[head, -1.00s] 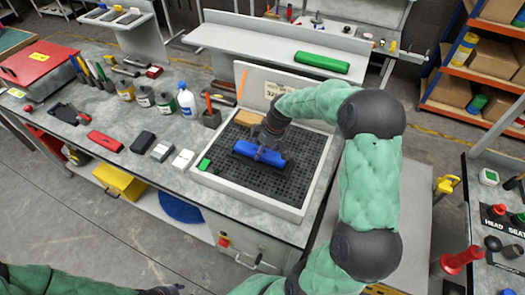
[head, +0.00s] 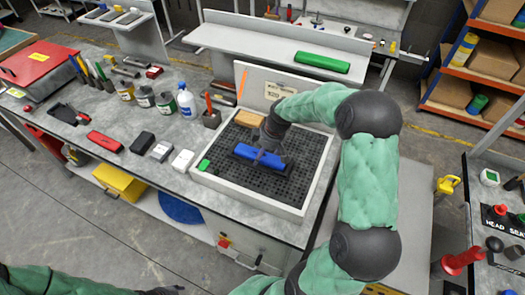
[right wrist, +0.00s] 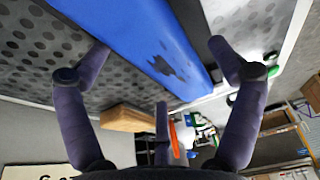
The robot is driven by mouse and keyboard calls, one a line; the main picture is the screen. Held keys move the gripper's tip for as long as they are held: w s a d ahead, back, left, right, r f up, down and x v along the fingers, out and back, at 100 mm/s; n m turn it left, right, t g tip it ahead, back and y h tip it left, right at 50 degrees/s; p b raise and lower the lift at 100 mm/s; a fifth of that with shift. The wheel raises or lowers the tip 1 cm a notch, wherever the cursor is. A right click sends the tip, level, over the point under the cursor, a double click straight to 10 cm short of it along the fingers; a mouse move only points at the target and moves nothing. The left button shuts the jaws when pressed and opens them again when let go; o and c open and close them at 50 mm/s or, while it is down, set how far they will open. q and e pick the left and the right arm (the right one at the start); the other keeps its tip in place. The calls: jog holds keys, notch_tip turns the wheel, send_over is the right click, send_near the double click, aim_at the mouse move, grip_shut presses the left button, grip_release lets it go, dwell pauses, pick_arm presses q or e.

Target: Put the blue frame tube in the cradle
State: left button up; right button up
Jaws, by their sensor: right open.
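The blue frame tube (head: 246,152) is at the dark perforated floor of the white-walled booth tray in the head view. My right gripper (head: 264,155) is above it, with fingers reaching down around its middle. In the right wrist view the tube (right wrist: 145,35) runs diagonally between the spread fingers of my open right gripper (right wrist: 160,48). A dark mark shows on the tube's side. I cannot tell whether the tube rests on the floor or on a support, and I cannot make out a cradle. My left gripper (head: 162,291) is at the bottom edge, its fingers unclear.
The booth tray (head: 250,200) has raised white walls. A green tube (head: 322,62) lies on the rear bench.

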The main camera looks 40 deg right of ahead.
jog(key=p+v, duration=0.1)
jog(key=v, duration=1.1)
